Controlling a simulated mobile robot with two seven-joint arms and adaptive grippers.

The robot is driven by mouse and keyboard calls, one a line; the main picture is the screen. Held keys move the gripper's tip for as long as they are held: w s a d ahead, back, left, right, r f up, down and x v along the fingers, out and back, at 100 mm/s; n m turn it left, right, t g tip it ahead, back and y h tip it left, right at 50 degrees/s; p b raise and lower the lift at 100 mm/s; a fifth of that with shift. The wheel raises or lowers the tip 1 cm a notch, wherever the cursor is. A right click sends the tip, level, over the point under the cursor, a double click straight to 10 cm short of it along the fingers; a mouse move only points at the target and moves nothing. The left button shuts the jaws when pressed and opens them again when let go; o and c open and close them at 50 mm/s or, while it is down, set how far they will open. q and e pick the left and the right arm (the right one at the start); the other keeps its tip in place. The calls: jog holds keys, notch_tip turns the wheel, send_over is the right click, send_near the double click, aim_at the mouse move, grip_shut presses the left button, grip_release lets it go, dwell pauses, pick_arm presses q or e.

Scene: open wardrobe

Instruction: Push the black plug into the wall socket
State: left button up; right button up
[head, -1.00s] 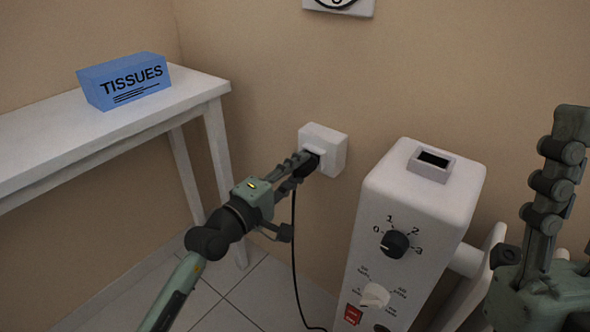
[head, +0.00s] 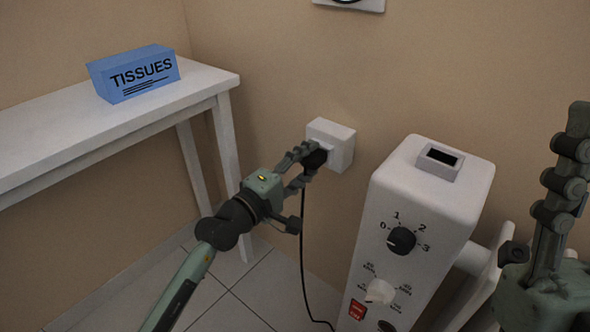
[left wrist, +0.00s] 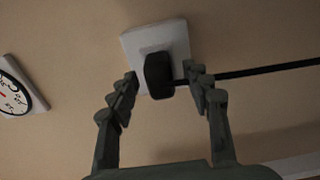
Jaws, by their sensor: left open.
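The black plug (head: 316,157) sits at the front of the white wall socket (head: 340,150), and its black cord hangs to the floor. In the left wrist view the plug (left wrist: 158,75) is against the face of the socket (left wrist: 172,37); I cannot tell how deep its pins are in. My left gripper (head: 307,169) is open just in front of the plug. In the left wrist view its fingers (left wrist: 163,84) stand on both sides of the plug, with gaps visible. My right gripper (head: 560,185) is partly in view at the right edge, away from the socket.
A white heater (head: 410,220) with dials stands right of the socket, close to the cord. A white table (head: 60,130) with a blue tissue box (head: 135,75) is at the left. A clock (left wrist: 18,88) hangs on the wall. Tiled floor (head: 235,305) lies below.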

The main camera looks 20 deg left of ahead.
pick_arm(q)
jog(key=v, duration=1.1)
jog(key=shift+s, duration=0.3)
jog(key=shift+s, duration=0.1)
